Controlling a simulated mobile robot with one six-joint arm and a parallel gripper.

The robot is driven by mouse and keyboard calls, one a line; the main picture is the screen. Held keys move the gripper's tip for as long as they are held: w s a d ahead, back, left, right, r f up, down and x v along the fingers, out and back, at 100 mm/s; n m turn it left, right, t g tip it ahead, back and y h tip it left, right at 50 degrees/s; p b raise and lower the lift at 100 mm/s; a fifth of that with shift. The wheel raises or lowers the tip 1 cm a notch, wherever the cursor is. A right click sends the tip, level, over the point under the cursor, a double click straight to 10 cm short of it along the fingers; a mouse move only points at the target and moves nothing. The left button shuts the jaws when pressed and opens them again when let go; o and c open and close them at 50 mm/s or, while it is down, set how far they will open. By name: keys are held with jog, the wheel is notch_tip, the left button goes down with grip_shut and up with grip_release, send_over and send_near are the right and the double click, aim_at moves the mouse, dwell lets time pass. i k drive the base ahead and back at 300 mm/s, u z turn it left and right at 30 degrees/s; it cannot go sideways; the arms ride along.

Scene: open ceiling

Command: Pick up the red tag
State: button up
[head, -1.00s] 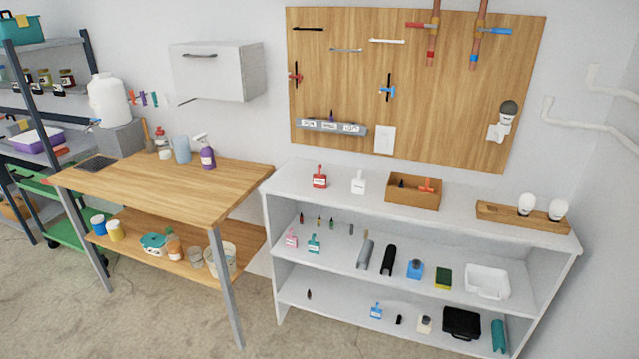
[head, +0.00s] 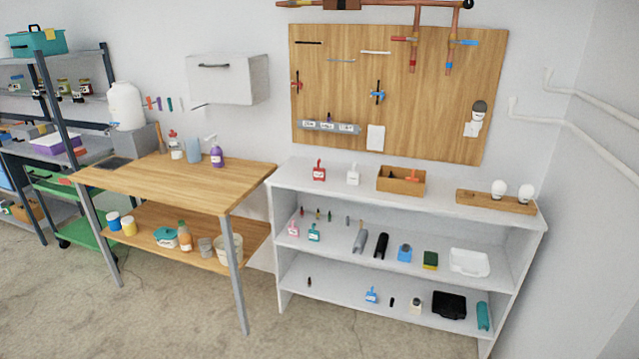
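A red tag (head: 319,172) with a white label stands upright on the top of the white shelf unit (head: 450,203), toward its left end. A white tag (head: 353,175) of similar shape stands just to its right. A pink tag (head: 293,229) and a teal tag (head: 314,233) are on the middle shelf, and a blue tag (head: 371,296) is on the bottom shelf. My gripper and arm are not in view.
A wooden box (head: 401,182) with an orange-red item and a wooden holder with bulbs (head: 497,201) are right of the tags. A wooden workbench (head: 178,182) stands at left, with a metal rack beyond. The concrete floor (head: 330,335) in front is clear.

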aim_at(318, 173)
jog(key=z, duration=0.3)
jog(key=k, duration=0.45)
jog(key=u, duration=2.2)
jog(key=i, duration=2.3)
